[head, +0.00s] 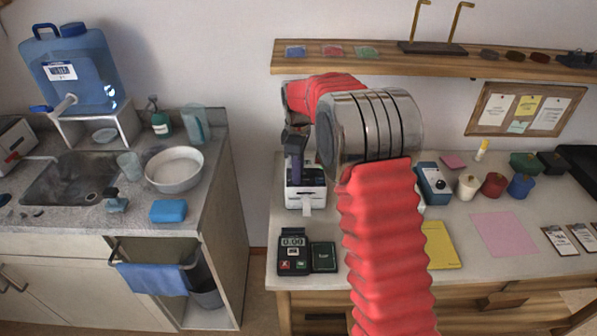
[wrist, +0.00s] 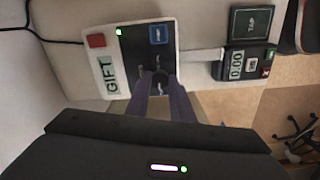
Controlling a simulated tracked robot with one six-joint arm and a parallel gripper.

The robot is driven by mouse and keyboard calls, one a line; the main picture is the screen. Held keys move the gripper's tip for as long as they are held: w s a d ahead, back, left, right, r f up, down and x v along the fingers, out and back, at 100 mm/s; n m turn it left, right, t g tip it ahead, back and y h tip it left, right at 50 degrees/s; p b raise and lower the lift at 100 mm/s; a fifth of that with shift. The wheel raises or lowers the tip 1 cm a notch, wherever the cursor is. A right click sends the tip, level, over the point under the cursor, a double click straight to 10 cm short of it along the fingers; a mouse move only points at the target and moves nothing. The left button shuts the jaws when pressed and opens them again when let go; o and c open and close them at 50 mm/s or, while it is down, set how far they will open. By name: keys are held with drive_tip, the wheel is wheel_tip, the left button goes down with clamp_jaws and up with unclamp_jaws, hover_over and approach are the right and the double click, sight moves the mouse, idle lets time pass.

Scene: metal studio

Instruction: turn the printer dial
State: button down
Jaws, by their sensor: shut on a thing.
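The label printer (head: 306,196) is a small white box with a dark top at the left end of the counter, with a paper strip out of its front. In the wrist view the printer (wrist: 107,66) shows a GIFT display, a red button, a blue button and a green light. My gripper (wrist: 160,86) has its two purple fingers shut on the dark dial (wrist: 160,76) on the printer's dark panel. The fingers hide part of the dial, and its pointer setting is hard to read. In the head view my gripper (head: 295,165) is above the printer, and the dial is hidden.
A blue box (head: 433,184), a yellow pad (head: 439,245) and several pots are right of my arm. A wooden shelf (head: 350,57) hangs above.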

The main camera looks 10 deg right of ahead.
drive_tip(key=m, duration=1.3)
drive_tip(key=shift+m, duration=0.3)
drive_tip(key=m, duration=0.3)
drive_tip(key=shift+m, duration=0.3)
drive_tip(key=m, duration=0.3)
drive_tip(key=shift+w+m, duration=0.1)
drive_tip(key=shift+m, duration=0.2)
drive_tip(key=m, duration=0.4)
drive_tip(key=shift+m, duration=0.3)
drive_tip(key=m, duration=0.3)
drive_tip(key=shift+r+m, duration=0.1)
drive_tip(key=shift+m, duration=0.2)
drive_tip(key=m, duration=0.4)
